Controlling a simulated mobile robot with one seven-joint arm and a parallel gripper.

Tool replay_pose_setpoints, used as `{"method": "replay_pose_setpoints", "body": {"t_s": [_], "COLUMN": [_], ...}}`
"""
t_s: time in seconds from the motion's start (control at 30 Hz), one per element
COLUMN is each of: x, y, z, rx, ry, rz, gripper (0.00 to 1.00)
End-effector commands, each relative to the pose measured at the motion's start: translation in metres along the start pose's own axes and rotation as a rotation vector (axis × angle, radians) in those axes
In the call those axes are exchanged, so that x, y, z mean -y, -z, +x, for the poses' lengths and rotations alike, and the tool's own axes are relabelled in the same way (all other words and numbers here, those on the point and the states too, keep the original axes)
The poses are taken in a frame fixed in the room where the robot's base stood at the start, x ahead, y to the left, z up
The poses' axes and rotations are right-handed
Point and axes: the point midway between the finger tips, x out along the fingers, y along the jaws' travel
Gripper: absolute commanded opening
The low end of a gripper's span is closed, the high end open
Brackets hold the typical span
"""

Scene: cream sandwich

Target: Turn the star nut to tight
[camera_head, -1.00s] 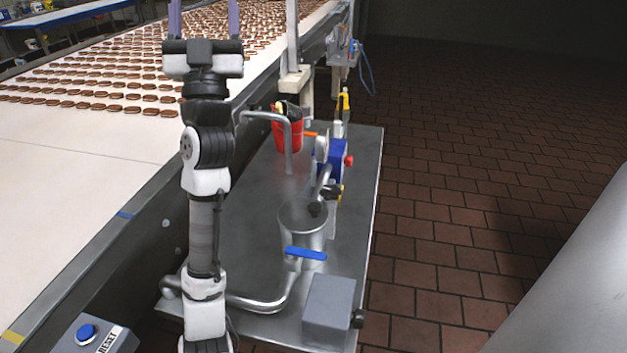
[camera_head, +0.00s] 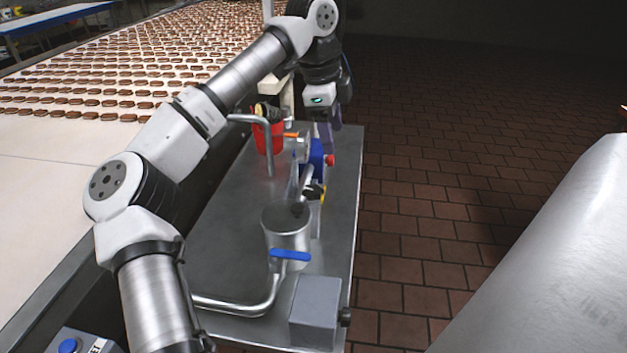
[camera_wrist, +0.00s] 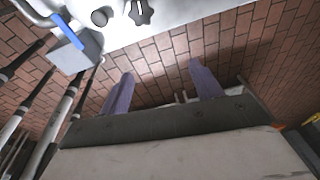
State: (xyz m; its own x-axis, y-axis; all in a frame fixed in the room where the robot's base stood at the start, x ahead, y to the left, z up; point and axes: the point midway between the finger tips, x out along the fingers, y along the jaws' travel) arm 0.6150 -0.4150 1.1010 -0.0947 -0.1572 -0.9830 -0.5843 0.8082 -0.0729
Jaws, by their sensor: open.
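The star nut (camera_head: 315,190) is a small black lobed knob beside the steel cylinder (camera_head: 287,238), on the machine on the steel table. In the wrist view, the dark star nut (camera_wrist: 140,12) shows at the top edge, partly cut off. My gripper (camera_head: 327,143) hangs pointing down near the blue motor block, farther back than the nut and apart from it. In the wrist view, my gripper (camera_wrist: 162,70) has its two purple fingers spread, with nothing between them.
A blue handle (camera_head: 290,255) and a grey box (camera_head: 315,311) stand nearer on the steel table. A red bucket (camera_head: 268,138) stands behind a bent pipe. The blue motor block (camera_head: 316,154) has a red knob (camera_head: 330,160). The conveyor lies left; open tiled floor lies right.

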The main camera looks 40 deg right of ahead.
Motion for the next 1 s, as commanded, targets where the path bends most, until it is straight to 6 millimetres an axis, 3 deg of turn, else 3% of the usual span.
{"method": "replay_pose_setpoints", "body": {"t_s": [0.1, 0.27, 0.47, 0.8, 1.0], "x": [-0.007, -0.010, -0.013, -0.018, -0.020], "y": [-0.024, -0.034, -0.038, -0.049, -0.053], "z": [-0.010, -0.007, 0.024, 0.092, 0.116], "rx": [0.137, 0.180, 0.175, 0.173, 0.173], "ry": [-0.046, -0.063, -0.066, -0.063, -0.062], "rz": [-0.111, -0.151, -0.147, -0.146, -0.146], "gripper": [0.64, 0.64, 0.64, 0.64, 0.64]}}
